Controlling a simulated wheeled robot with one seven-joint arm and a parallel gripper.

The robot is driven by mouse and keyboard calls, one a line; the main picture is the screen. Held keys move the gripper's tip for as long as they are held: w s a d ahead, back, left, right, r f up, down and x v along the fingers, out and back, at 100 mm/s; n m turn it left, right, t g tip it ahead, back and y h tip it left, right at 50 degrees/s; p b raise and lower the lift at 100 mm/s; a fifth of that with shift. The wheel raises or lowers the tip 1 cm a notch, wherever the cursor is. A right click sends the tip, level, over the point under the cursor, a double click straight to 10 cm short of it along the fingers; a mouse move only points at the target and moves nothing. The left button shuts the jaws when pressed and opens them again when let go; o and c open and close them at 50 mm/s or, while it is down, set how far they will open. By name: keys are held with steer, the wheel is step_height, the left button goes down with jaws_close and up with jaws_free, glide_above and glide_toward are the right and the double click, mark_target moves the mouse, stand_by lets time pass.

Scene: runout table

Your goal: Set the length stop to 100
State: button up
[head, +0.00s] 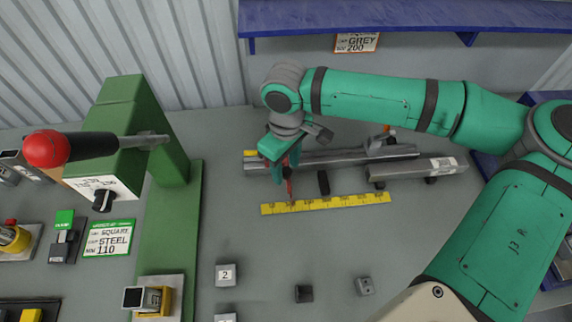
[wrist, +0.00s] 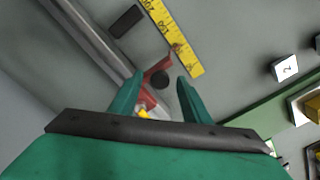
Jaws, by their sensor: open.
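The length stop is a red piece with a pointer (head: 289,188) on the grey rail (head: 345,157); it also shows in the wrist view (wrist: 158,67) with a dark round knob (wrist: 158,79). Its pointer reaches the yellow scale (head: 330,203) towards the scale's left end in the head view. The scale also shows in the wrist view (wrist: 178,42); I cannot read the value at the pointer for sure. My gripper (wrist: 160,79) is open, with one finger on each side of the red stop and knob. In the head view my gripper (head: 284,172) partly hides the stop.
A green machine (head: 125,130) with a red-knobbed lever (head: 47,149) stands at the left. A green-edged card (head: 108,239) reads square, steel, 110.

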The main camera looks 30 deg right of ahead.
jaws_close()
steer(key=shift+w+a, duration=0.15)
steer(key=shift+a, duration=0.1)
stand_by(0.4)
jaws_free()
step_height(320, 180, up, 11)
stand_by(0.6)
